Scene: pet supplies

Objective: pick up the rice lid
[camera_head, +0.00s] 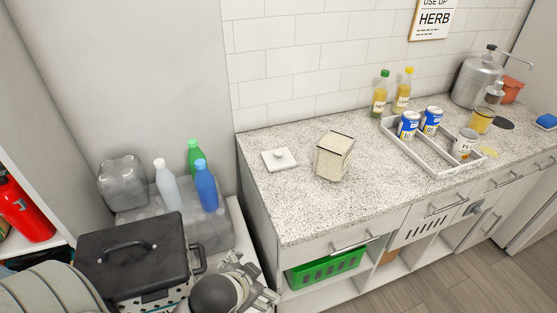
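The rice lid (270,160), a white square lid with a small round knob, lies flat on the speckled counter, knob up. Just right of it stands a clear square container (331,165) filled with pale grains, its top uncovered. The two are apart. A gripper (262,282), which I take to be my left, is at the bottom edge, low in front of the counter and well away from the lid. Its grey fingers appear spread and hold nothing visible. Part of it is cut off. My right gripper is not seen.
A divided tray (408,154) holds several cans farther right; two yellow bottles (380,96) stand behind it. A black lidded pot (135,250) and bottles (206,186) on a clear pack are lower left. Counter is clear in front of the lid.

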